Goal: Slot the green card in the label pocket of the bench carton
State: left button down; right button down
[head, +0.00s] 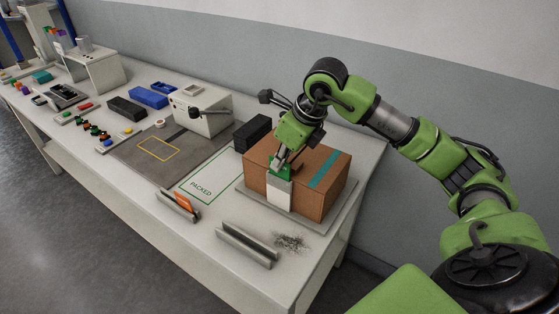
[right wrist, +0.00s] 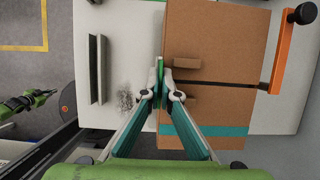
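The brown carton (head: 325,190) stands at the right end of the bench, with a white label pocket (head: 279,194) on its near left face. My right gripper (head: 280,167) is shut on the green card (head: 273,170) at the pocket's top. In the right wrist view the card (right wrist: 160,72) is a thin upright strip between the fingertips (right wrist: 162,95), beside the carton's edge (right wrist: 220,90). I cannot tell whether its lower edge is inside the pocket. My left gripper is not in the head view.
The carton sits on a grey plate (head: 313,229). A grey slotted holder (head: 246,246) is in front, and another holds an orange card (head: 184,202). A green PACKED outline (head: 204,185) is clear. A black box (head: 252,133) stands behind the carton's left side.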

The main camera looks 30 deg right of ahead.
jog(key=shift+f+b, duration=0.75)
jog(key=shift+f, duration=0.15)
jog(key=c, duration=2.7)
grip_release()
jog(key=shift+c, duration=0.2)
jog(key=o, duration=0.6)
jog(key=shift+c, duration=0.2)
jog(key=shift+d+r, duration=0.1)
jog(key=shift+r, duration=0.1)
jog(key=v, duration=1.1)
jog(key=shift+s+r, duration=0.3)
